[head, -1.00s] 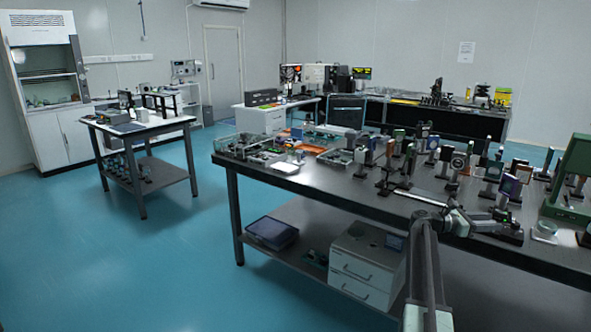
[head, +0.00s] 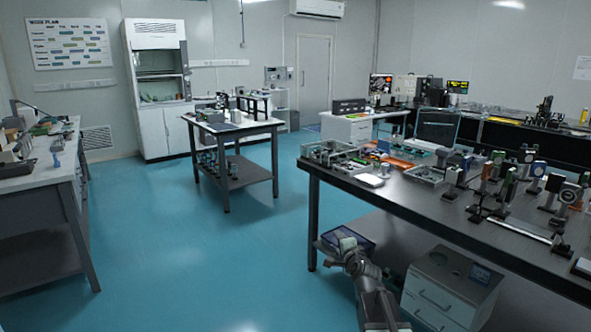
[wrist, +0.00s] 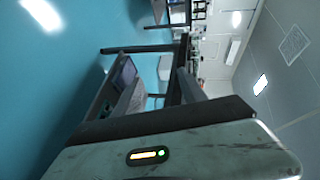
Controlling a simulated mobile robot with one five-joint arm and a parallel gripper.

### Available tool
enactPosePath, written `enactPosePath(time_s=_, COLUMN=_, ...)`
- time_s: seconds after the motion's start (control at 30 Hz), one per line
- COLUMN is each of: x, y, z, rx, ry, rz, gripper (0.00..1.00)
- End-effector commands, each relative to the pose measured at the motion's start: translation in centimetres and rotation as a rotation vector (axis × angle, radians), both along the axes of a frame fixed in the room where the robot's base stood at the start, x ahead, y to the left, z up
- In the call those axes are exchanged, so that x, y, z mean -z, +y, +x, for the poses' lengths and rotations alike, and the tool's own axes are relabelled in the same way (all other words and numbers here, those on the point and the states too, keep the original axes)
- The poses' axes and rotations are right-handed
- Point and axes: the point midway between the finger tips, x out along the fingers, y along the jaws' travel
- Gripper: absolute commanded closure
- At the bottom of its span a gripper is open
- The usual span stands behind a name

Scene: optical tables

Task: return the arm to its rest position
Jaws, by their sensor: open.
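My arm (head: 378,305) reaches up from the bottom edge of the head view, right of centre. My gripper (head: 348,246) is at its far end, small in the picture, in front of the dark optical table's lower shelf. It is open, and I see nothing held in it. Its fingertips are too small to make out clearly. In the wrist view, a grey-green casing of mine with a lit indicator fills the bottom, and the picture is turned on its side.
The optical table (head: 420,210) stands at the right, crowded with optics mounts. A white drawer unit (head: 450,290) is beneath it. A small table (head: 232,128) stands behind, and a bench (head: 40,172) is at the left. Blue floor (head: 190,250) is clear between them.

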Motion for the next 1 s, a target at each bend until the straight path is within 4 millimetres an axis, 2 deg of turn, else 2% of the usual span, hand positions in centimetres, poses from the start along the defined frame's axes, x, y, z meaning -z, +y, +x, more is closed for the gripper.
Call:
enactPosePath(time_s=0.03, x=2.7, y=2.1, z=-2.8, rx=-0.098, ry=0.1, rz=-0.128, gripper=0.51)
enactPosePath(time_s=0.1, x=6.9, y=3.7, z=-6.8, rx=-0.244, ry=0.257, rz=-0.326, gripper=0.51)
enactPosePath(time_s=0.2, x=11.6, y=3.4, z=-12.5, rx=-0.424, ry=0.459, rz=-0.554, gripper=0.51)
enactPosePath(time_s=0.33, x=15.2, y=1.6, z=-18.9, rx=-0.618, ry=0.675, rz=-0.753, gripper=0.51)
enactPosePath(time_s=0.53, x=17.6, y=-1.2, z=-27.4, rx=-0.924, ry=0.951, rz=-0.935, gripper=0.51)
enactPosePath(time_s=0.6, x=17.7, y=-1.5, z=-30.0, rx=-1.08, ry=1.012, rz=-0.968, gripper=0.51)
enactPosePath(time_s=0.7, x=13.8, y=-1.4, z=-29.8, rx=-1.097, ry=0.994, rz=-0.986, gripper=0.51)
enactPosePath(time_s=0.87, x=9.3, y=-1.4, z=-29.8, rx=-1.095, ry=0.992, rz=-0.984, gripper=0.51)
enactPosePath(time_s=1.0, x=4.5, y=-1.4, z=-29.7, rx=-1.094, ry=0.992, rz=-0.983, gripper=0.51)
